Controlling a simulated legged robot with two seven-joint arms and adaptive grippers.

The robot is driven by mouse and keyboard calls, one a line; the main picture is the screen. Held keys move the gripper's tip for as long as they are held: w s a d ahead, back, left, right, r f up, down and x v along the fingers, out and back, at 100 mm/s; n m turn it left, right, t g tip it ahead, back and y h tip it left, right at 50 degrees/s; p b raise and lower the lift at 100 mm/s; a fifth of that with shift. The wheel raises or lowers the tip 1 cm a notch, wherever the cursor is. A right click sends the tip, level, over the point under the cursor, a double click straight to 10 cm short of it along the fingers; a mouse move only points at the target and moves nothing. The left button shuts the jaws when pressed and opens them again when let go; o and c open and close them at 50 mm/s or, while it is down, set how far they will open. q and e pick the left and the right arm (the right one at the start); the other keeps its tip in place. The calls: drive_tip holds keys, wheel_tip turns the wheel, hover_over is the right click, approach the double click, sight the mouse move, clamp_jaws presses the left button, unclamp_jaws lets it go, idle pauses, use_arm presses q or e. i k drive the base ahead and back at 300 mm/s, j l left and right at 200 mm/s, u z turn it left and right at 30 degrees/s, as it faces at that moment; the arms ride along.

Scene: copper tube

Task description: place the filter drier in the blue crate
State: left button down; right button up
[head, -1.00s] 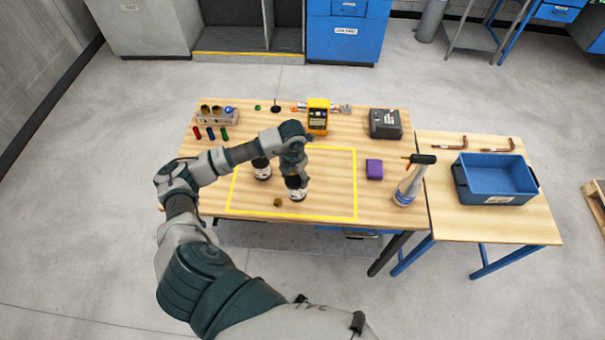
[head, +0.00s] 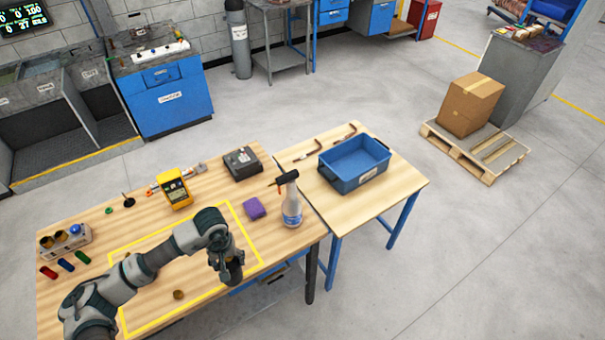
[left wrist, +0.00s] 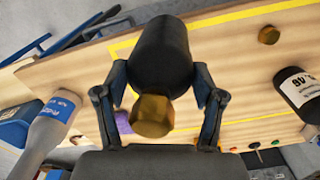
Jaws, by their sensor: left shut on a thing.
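My left gripper (head: 232,268) is over the right part of the yellow-outlined area. In the left wrist view its two fingers (left wrist: 158,105) are shut on the filter drier (left wrist: 160,55), a black cylinder with a brass hex end facing the camera. In the head view the drier is mostly hidden by the hand. A second black cylinder with a white label (left wrist: 296,88) stands apart at the right of the wrist view; my arm hides it in the head view. The blue crate (head: 345,184) sits on the right-hand side table, away from the gripper. My right gripper is not in view.
A spray bottle (head: 291,208) and a purple block (head: 254,208) stand between gripper and crate. A yellow meter (head: 175,188) and a dark case (head: 242,163) are behind. A brass piece (head: 179,294) lies inside the outline.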

sight(342, 176)
drive_tip(key=i+l, duration=0.1)
drive_tip(key=l, duration=0.25)
drive_tip(key=i+l, duration=0.15)
drive_tip(key=l, duration=0.25)
drive_tip(key=i+l, duration=0.1)
drive_tip(key=l, duration=0.25)
drive_tip(key=i+l, duration=0.1)
drive_tip(key=l, duration=0.3)
drive_tip(key=i+l, duration=1.05)
drive_tip(key=i, duration=0.15)
